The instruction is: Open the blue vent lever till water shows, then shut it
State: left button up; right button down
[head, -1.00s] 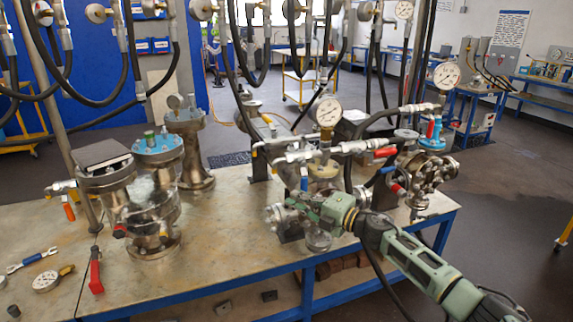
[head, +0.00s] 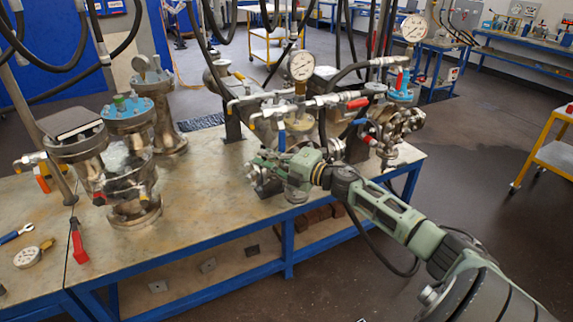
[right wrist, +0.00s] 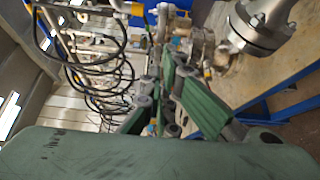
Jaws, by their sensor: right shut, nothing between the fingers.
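A blue lever (head: 282,139) hangs down from the silver pipework of the middle vessel in the head view. A second blue lever (head: 359,122) lies further right, near a red one; I cannot tell which is the vent lever. My right gripper (head: 258,161) is shut and empty, just below and left of the first blue lever. I cannot tell whether it touches anything there. In the right wrist view its green fingers (right wrist: 172,82) point toward metal fittings. No blue lever shows clearly there. No water can be made out. My left gripper is not in view.
A flanged glass vessel (head: 120,160) stands left on the bench (head: 200,215). Hoses hang overhead. A loose red-handled tool (head: 78,242) lies at left. The bench's front middle is clear.

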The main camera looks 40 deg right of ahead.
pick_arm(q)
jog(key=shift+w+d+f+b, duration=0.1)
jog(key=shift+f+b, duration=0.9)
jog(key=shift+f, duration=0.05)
pick_arm(e)
jog(key=v, duration=0.9)
jog(key=shift+d+f, duration=0.3)
jog(key=shift+d, duration=0.2)
jog(key=shift+s, duration=0.15)
